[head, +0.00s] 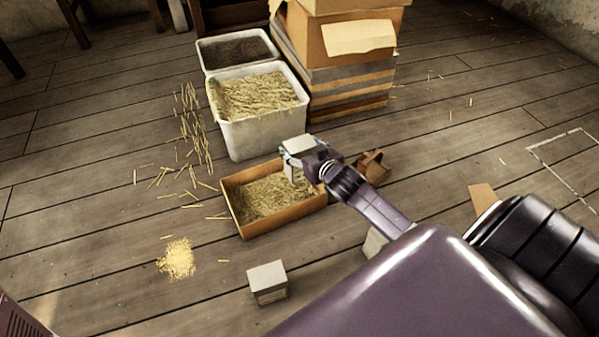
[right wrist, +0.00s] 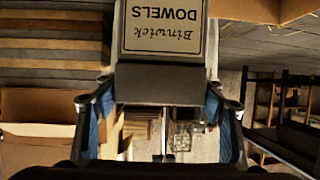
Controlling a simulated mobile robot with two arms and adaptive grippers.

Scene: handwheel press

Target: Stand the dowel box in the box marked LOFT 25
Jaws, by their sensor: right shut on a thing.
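The dowel box (head: 298,144) is a small pale carton. In the right wrist view its label reads "Binwick DOWELS" (right wrist: 163,28), upside down in the picture. My right gripper (head: 303,161) is shut on it; in the right wrist view the blue-padded fingers (right wrist: 160,103) are on either side of it. In the head view the dowel box appears over the back right part of an open, straw-filled cardboard box (head: 233,206); its height above the straw is unclear. No LOFT 25 marking is readable. My left gripper is out of view.
Behind stand a pale straw-filled bin (head: 255,140), a dark-filled bin (head: 203,59) and stacked cartons (head: 347,78). A small brown box (head: 372,165) is right of the open box. A pale carton (head: 267,282) and a sawdust heap (head: 177,259) are in front. The left floor is mostly clear.

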